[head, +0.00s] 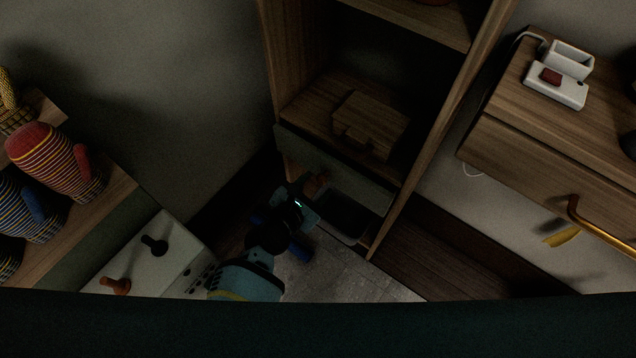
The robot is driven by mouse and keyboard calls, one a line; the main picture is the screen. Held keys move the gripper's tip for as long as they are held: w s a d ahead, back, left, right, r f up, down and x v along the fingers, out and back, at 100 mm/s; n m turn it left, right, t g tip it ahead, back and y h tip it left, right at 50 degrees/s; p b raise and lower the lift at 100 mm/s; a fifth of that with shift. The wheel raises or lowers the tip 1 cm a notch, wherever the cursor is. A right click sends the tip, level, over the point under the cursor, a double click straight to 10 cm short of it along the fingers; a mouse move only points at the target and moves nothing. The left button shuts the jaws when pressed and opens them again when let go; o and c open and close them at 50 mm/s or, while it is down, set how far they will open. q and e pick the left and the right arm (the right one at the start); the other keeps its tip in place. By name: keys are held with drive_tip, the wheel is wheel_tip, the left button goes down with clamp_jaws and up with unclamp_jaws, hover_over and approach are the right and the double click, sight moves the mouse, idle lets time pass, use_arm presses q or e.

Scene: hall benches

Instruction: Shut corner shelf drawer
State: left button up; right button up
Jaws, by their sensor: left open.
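The wooden corner shelf (388,221) stands in the middle of the head view. Below the panel a dark hollow with a pale rim (345,217) shows; how far the drawer stands out is hard to tell in the dim light. My left gripper (304,211) is open and empty, close to the knob and just below it in the picture. I cannot tell if it touches the drawer. My right gripper is out of view.
A wooden box (371,122) sits on the shelf board above the drawer. A wooden cabinet (540,165) with a brass handle stands at right. Grey floor (345,278) shows below the shelf.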

use_arm(q)
drive_tip(key=shift+b+x, duration=0.55)
drive_tip(key=shift+x, duration=0.6)
drive_tip(key=shift+c, duration=0.3)
clamp_jaws()
